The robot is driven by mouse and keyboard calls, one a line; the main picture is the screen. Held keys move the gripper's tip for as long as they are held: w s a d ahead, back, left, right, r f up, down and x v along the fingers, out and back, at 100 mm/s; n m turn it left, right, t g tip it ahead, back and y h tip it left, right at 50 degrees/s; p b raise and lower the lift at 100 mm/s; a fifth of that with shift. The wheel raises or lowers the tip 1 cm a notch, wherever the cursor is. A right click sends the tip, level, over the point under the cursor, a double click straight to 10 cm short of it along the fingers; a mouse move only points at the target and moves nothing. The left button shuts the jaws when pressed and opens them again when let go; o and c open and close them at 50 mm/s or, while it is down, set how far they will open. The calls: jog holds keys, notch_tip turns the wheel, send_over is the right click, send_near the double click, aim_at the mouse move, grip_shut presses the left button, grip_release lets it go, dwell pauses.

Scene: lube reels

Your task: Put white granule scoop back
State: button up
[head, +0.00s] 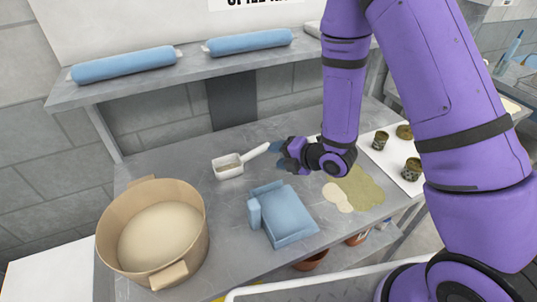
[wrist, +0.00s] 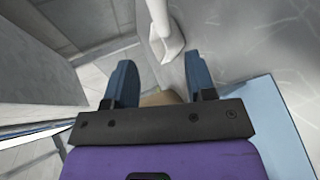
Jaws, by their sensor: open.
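The white granule scoop (head: 229,166) lies on the grey bench, its handle pointing right and back toward my gripper (head: 281,151). My gripper has blue fingers and is close to the handle's end; whether they touch is unclear in the head view. In the wrist view my gripper (wrist: 161,78) is open, with nothing clasped between its fingers. A white part of the scoop (wrist: 168,42) shows beyond the fingertips there. A large tan tub (head: 196,240) of pale granules stands at the bench's left front.
Folded blue cloths or pads (head: 287,214) lie in front of my gripper. A greenish spill patch (head: 362,188) and a white sheet with small dark containers (head: 381,140) are to the right. Blue rolls (head: 124,64) lie on the raised shelf (head: 185,80). Bench behind the scoop is clear.

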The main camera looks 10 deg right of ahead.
jog(key=shift+s+d+r, duration=0.25)
jog(key=shift+s+d, duration=0.05)
jog(key=shift+d, duration=0.05)
jog(key=s+d+r+m+h, duration=0.1)
jog(key=d+r+m+h, duration=0.3)
jog(key=d+r+m, duration=0.55)
jog(key=d+r+m+h, duration=0.4)
jog(key=r+m, duration=0.2)
jog(key=r, duration=0.6)
jog(key=s+d+r+m+g, duration=0.1)
jog(key=s+r+m, duration=0.3)
jog(key=s, duration=0.3)
jog(key=s+d+r+m+g+h, duration=0.1)
jog(key=s+r+m, duration=0.3)
jog(key=s, duration=0.4)
jog(key=s+d+r+m+g, duration=0.1)
jog(key=s+d+r+m, duration=0.1)
jog(key=s+r+m, duration=0.2)
jog(key=s+m, duration=0.1)
jog(key=s, duration=0.2)
jog(key=shift+s+d+g, duration=0.3)
jog(key=shift+s+d, duration=0.05)
